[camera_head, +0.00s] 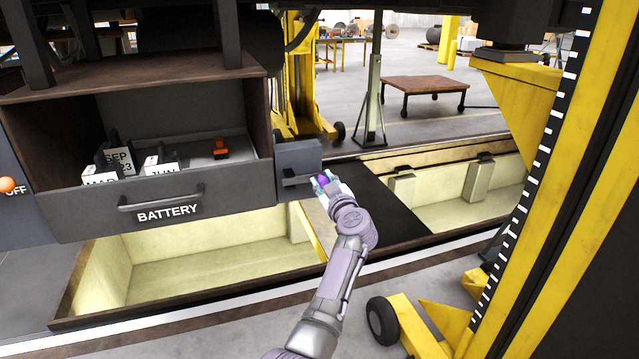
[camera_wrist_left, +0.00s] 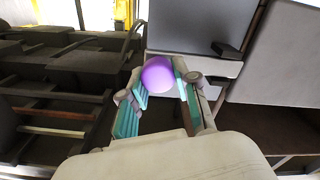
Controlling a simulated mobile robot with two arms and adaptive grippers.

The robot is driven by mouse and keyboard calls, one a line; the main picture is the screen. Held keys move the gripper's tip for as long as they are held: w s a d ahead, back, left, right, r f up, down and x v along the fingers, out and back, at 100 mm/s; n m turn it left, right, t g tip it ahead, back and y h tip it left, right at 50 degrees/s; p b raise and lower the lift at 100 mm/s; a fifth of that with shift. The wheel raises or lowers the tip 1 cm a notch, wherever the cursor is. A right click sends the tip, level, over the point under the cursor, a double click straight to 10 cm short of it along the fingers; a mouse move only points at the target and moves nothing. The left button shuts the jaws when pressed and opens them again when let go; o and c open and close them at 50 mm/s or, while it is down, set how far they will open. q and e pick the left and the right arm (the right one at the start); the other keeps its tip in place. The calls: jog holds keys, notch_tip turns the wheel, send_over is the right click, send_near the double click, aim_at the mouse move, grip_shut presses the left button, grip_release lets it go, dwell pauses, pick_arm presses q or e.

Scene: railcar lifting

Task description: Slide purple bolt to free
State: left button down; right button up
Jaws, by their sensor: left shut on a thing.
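The purple bolt (camera_head: 322,181) has a round purple knob and sits at the lower right of the grey box (camera_head: 298,160) beside the battery drawer. In the left wrist view the purple bolt (camera_wrist_left: 158,73) is a ball between the fingertips. My left gripper (camera_head: 327,185) is shut on this knob, with its teal-padded fingers on either side; the left wrist view also shows my left gripper (camera_wrist_left: 161,88). The bolt's shaft is mostly hidden. My right gripper is not in view.
The battery drawer (camera_head: 230,183) is open, with date cards (camera_head: 118,160) and an orange item (camera_head: 221,148) inside. An orange knob (camera_head: 7,185) is at far left. Open pits lie below. A yellow lifting column (camera_head: 560,200) stands right. A brown cart (camera_head: 425,86) stands behind.

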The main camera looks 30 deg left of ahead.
pick_arm(q)
jog(key=c, duration=1.2)
grip_release()
jog(key=shift+w+d, duration=0.1)
jog(key=shift+d, duration=0.05)
jog(key=o, duration=0.4)
jog(key=shift+w+d+f, duration=0.1)
jog(key=shift+w+f, duration=0.05)
jog(key=shift+w, duration=0.05)
jog(key=shift+c, duration=0.2)
jog(key=shift+s+r, duration=0.1)
jog(key=shift+r, duration=0.4)
notch_tip(320, 180, up, 9)
jog(key=shift+r, duration=0.1)
